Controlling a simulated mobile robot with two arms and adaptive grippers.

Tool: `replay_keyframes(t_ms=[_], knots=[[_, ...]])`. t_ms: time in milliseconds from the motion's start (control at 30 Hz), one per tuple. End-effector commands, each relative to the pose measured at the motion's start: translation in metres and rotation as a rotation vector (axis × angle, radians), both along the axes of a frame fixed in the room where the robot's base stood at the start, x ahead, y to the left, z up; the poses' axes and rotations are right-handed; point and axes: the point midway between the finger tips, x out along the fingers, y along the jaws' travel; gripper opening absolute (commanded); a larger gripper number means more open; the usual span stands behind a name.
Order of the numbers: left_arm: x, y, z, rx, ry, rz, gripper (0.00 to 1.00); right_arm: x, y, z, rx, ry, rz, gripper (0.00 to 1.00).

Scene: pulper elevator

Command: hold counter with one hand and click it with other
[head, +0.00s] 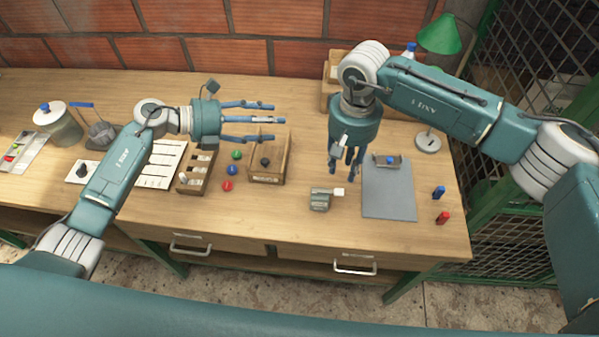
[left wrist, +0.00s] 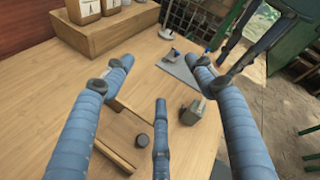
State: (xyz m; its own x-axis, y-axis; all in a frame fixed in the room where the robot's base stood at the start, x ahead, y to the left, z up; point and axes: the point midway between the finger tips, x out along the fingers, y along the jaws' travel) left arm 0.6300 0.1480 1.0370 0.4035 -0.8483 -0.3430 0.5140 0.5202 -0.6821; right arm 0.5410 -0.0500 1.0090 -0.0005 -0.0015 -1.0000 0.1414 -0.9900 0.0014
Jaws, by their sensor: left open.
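The counter (head: 321,199) is a small grey-green block with a pale knob on its right side. It sits on the wooden table, left of the grey clipboard, with nothing touching it. It also shows in the left wrist view (left wrist: 191,113), right of the middle finger. My left gripper (head: 272,121) is open and empty, above the wooden tray, up and left of the counter, its fingers pointing right. My right gripper (head: 346,172) hangs fingers down behind and slightly right of the counter, apart from it. Its fingers overlap in view, so its opening is unclear.
A grey clipboard (head: 389,194) lies right of the counter. A wooden tray (head: 268,179) with a dark round piece is to the left, beside red, blue and green pieces. A green lamp (head: 438,36) stands at back right. The table in front of the counter is clear.

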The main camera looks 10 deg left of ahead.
Motion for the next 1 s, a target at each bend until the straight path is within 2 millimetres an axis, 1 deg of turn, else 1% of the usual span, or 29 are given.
replay_keyframes(t_ms=[33,100,133,200,300,333,400,500,667,767,1000], knots=[[-0.015,-0.028,-0.002,0.102,-0.053,-0.112,0.56,0.000,0.000,0.000,0.000,0.000,0.000,0.31],[-0.040,-0.058,-0.014,0.266,-0.133,-0.274,0.56,0.000,0.000,0.000,0.000,0.000,0.000,0.31],[-0.051,-0.070,-0.019,0.342,-0.173,-0.348,0.56,0.000,0.000,0.000,0.000,0.000,0.000,0.31],[-0.074,-0.087,-0.032,0.519,-0.266,-0.507,0.56,0.000,0.000,0.000,0.000,0.000,0.000,0.31],[-0.095,-0.095,-0.045,0.729,-0.380,-0.680,0.56,0.000,0.000,0.000,0.000,0.000,0.000,0.31],[-0.099,-0.096,-0.047,0.780,-0.410,-0.719,0.56,0.000,0.000,0.000,0.000,0.000,0.000,0.31],[-0.105,-0.096,-0.051,0.879,-0.464,-0.792,0.56,0.000,0.000,0.000,0.000,0.000,0.000,0.31],[-0.109,-0.095,-0.053,0.969,-0.515,-0.853,0.56,0.000,0.000,0.000,0.000,0.000,0.000,0.31],[-0.110,-0.097,-0.062,1.013,-0.538,-0.882,0.56,0.000,0.000,0.000,0.000,0.000,0.000,0.31],[-0.108,-0.102,-0.074,1.012,-0.535,-0.882,0.56,0.000,0.000,0.000,0.000,0.000,0.000,0.31],[-0.101,-0.119,-0.114,1.008,-0.535,-0.879,0.56,0.000,0.000,0.000,0.000,0.000,0.000,0.31]])
